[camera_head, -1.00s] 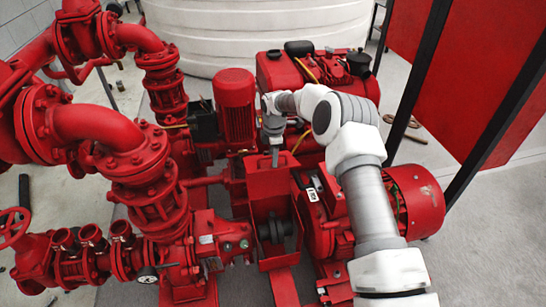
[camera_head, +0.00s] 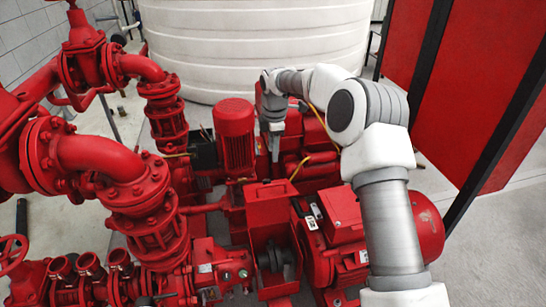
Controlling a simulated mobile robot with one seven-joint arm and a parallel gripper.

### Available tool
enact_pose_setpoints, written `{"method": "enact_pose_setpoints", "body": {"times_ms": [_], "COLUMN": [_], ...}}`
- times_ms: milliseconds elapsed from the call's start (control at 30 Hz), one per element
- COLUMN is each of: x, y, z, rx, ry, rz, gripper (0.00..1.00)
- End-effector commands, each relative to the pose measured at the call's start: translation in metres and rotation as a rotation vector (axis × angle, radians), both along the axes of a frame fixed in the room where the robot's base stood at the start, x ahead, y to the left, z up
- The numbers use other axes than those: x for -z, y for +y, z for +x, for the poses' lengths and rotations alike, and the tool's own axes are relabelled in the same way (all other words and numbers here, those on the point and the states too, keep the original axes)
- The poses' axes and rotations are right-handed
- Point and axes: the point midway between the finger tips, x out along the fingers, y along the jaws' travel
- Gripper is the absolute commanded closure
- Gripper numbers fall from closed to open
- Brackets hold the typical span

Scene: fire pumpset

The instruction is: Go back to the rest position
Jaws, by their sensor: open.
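My white and grey arm reaches in from the lower right, bends at a large elbow joint and extends left across the pumpset. My gripper (camera_head: 275,152) hangs downward at its end, small and seen nearly edge-on, with its jaws open. No held object shows in it. In the picture it lies right of the upright red motor (camera_head: 236,140) and above the open-fronted red guard box (camera_head: 269,206). Its exact height over the machinery cannot be told.
Red pipes and flanged valves (camera_head: 120,170) fill the left side. A red horizontal motor (camera_head: 345,225) lies partly beneath my arm. A large white ribbed tank (camera_head: 250,45) stands behind. Red panels with black posts (camera_head: 460,90) stand at the right. Bare grey floor (camera_head: 490,250) shows at lower right.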

Motion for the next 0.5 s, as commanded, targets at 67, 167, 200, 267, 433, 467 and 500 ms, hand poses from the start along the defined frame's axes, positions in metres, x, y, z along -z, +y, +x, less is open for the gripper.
{"method": "enact_pose_setpoints", "body": {"times_ms": [67,167,200,267,433,467,500], "x": [-0.003,-0.003,-0.003,-0.003,-0.009,-0.013,-0.019], "y": [0.0,0.0,0.0,0.0,-0.001,-0.002,-0.003], "z": [0.0,0.0,0.0,0.0,-0.002,-0.003,-0.005], "rx": [0.0,0.0,0.0,0.0,0.01,0.017,0.032], "ry": [0.0,0.0,0.0,0.0,-0.005,-0.009,-0.012], "rz": [0.0,0.0,0.0,0.0,0.0,-0.001,-0.001], "gripper": [0.56,0.56,0.56,0.56,0.56,0.56,0.56]}}
